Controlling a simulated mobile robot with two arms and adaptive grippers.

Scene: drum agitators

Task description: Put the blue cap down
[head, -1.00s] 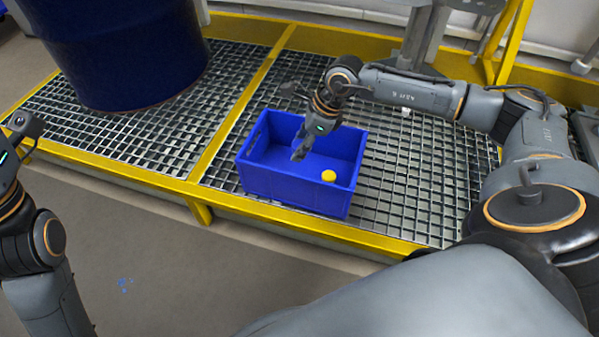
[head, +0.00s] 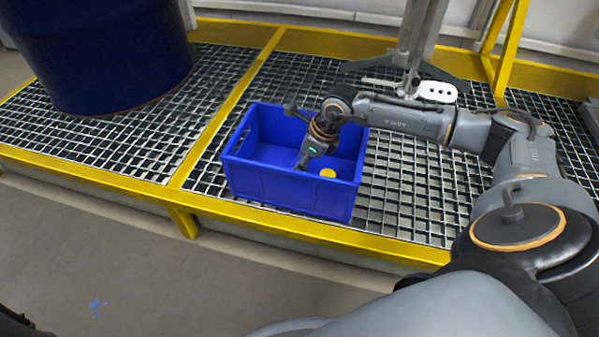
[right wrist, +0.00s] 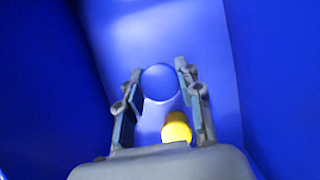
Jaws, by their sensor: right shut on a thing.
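My right gripper (head: 302,164) reaches down into the blue crate (head: 290,194). In the right wrist view the gripper (right wrist: 160,88) is shut on the round blue cap (right wrist: 160,82), which sits between its fingertips against the blue of the crate. In the head view I cannot make out the cap. A yellow cap (head: 327,173) lies in the crate to the right of the gripper. It also shows in the right wrist view (right wrist: 177,130), close to the right finger. My left gripper is out of view.
The crate stands on a metal grating (head: 405,205) with a yellow frame edge (head: 300,226). A large dark blue drum (head: 105,55) is at the upper left.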

